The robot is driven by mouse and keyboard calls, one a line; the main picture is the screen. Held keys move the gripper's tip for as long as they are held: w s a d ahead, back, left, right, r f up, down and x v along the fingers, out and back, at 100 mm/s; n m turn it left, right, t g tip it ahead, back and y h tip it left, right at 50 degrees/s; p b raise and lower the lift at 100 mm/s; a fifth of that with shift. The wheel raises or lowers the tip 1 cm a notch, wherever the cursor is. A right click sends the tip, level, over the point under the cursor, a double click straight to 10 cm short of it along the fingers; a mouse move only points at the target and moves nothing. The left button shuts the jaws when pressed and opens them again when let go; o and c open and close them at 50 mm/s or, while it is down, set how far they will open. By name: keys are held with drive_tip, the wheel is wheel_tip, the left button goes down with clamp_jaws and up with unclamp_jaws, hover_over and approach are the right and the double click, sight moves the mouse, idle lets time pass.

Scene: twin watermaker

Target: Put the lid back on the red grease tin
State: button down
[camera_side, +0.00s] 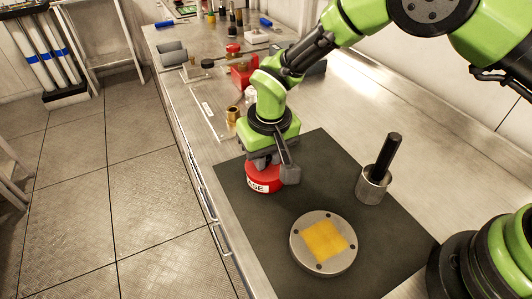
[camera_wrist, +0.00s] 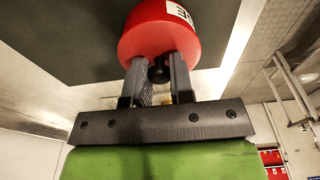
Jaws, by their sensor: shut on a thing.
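The red grease tin (camera_side: 264,181) stands upright on the dark mat, its white label facing the side camera. My gripper (camera_side: 270,160) is right above it, pointing down. In the wrist view my gripper (camera_wrist: 160,68) has its two fingers on either side of a small dark knob (camera_wrist: 159,74) on the red top, and is shut on it. The knob looks like the lid's handle. The lid (camera_wrist: 158,44) is red like the tin (camera_wrist: 150,14), and I see no clear gap between them. The fingers partly hide the lid's top, so I cannot tell whether it is fully seated.
On the dark mat (camera_side: 320,165) stand a round metal plate with a yellow square (camera_side: 324,243) and a metal cup with a black rod (camera_side: 374,185). A brass fitting (camera_side: 233,114) and a red box (camera_side: 244,72) are behind the tin. The mat's front left is clear.

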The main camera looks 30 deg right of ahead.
idle(0.4)
drive_tip(key=shift+c, duration=2.2)
unclamp_jaws()
drive_tip(key=shift+r, duration=0.1)
drive_tip(key=shift+r, duration=3.4)
drive_tip(key=shift+c, duration=0.2)
clamp_jaws()
